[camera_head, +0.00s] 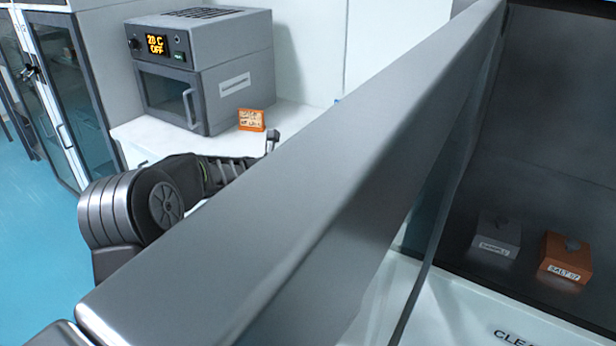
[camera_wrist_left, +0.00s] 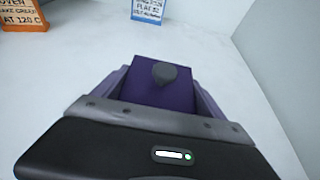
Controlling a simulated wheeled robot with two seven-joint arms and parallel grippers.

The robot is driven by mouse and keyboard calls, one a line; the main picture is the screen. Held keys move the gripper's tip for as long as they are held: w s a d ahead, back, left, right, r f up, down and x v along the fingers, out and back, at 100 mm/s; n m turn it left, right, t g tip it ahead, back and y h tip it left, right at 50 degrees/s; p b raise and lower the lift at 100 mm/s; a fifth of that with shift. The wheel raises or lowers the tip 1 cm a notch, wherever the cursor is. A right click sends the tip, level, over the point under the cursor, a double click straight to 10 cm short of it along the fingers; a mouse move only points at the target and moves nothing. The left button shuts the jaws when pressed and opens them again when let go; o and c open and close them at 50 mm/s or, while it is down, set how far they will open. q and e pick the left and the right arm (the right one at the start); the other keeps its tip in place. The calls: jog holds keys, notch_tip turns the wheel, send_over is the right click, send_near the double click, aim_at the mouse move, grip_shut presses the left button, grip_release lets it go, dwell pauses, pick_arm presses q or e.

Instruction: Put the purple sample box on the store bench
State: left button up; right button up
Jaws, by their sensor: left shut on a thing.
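The purple sample box (camera_wrist_left: 158,92), dark purple with a grey round knob on top, is in the left wrist view. My left gripper (camera_wrist_left: 157,98) is shut on it, with a finger along each side. The box is over a white surface (camera_wrist_left: 75,65); I cannot tell whether it touches it. In the head view my left arm reaches from the left behind a grey beam, which hides the box and most of the gripper. No label in view names the store bench. My right gripper is not in view.
An orange card (camera_head: 251,120) stands by a grey oven (camera_head: 205,75) on a white bench (camera_head: 290,117). The grey beam (camera_head: 300,200) crosses the head view. Grey (camera_head: 496,238) and orange (camera_head: 566,258) boxes sit right.

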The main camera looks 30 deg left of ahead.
pick_arm(q)
jog(key=shift+s+f+b, duration=0.15)
jog(key=shift+f+b, duration=0.55)
jog(key=shift+f, duration=1)
jog(key=shift+s+f+b, duration=0.1)
jog(key=shift+f+b, duration=0.3)
jog(key=shift+b, duration=0.15)
jog(key=o, duration=1.7)
